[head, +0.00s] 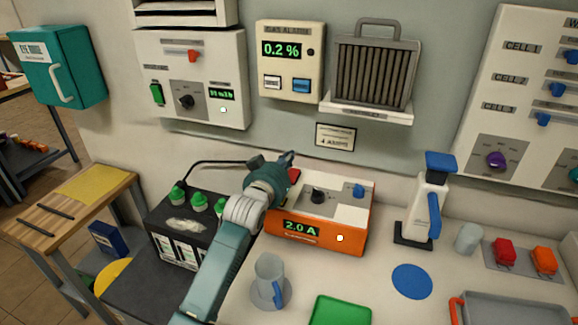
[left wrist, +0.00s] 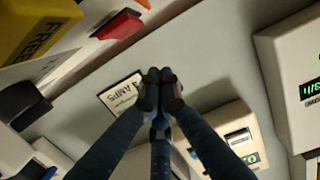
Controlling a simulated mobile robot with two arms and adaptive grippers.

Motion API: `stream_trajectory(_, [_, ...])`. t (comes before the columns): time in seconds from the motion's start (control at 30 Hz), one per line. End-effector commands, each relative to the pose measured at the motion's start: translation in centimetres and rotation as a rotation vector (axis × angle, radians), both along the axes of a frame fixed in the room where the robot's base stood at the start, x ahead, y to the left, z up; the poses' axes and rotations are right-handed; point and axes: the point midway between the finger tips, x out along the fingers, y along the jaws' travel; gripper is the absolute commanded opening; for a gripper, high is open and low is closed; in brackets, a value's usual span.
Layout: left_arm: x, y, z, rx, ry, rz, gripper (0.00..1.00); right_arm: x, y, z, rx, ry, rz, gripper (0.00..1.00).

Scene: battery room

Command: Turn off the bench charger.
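The bench charger (head: 318,236) is an orange box with a light top panel on the bench. Its display reads 2.0 A and a small white light shows on its front. On top are a red switch (head: 294,175) at the back left, a black knob (head: 318,195) and a blue control (head: 358,190). My left gripper (head: 287,159) is above the back left corner, close to the red switch. In the left wrist view its fingers (left wrist: 160,88) are together and empty, and the red switch (left wrist: 119,23) lies apart at upper left. My right gripper is not in view.
A black battery (head: 185,222) with green caps stands left of the charger, with a cable behind it. A gas alarm (head: 291,60) and control panels hang on the wall.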

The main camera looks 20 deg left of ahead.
Motion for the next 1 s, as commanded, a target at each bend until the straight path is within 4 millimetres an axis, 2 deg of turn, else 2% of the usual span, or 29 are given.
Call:
stream_trajectory(0.03, [0.7, -0.1, -0.3, 0.0, 0.003, 0.0, 0.0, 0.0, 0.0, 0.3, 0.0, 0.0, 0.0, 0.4])
stream_trajectory(0.13, [0.6, 0.0, -2.2, 0.0, 0.004, 0.0, 0.0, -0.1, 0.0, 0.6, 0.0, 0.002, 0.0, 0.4])
stream_trajectory(0.37, [0.8, 0.0, -3.9, 0.0, 0.001, -0.001, 0.0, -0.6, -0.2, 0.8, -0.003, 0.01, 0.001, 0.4])
stream_trajectory(0.77, [0.9, -0.1, -4.0, 0.0, 0.003, -0.001, 0.0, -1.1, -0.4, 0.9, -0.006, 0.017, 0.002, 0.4])
stream_trajectory(1.0, [1.2, -0.1, -3.8, 0.004, 0.08, 0.0, 0.0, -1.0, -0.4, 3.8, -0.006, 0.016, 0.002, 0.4])
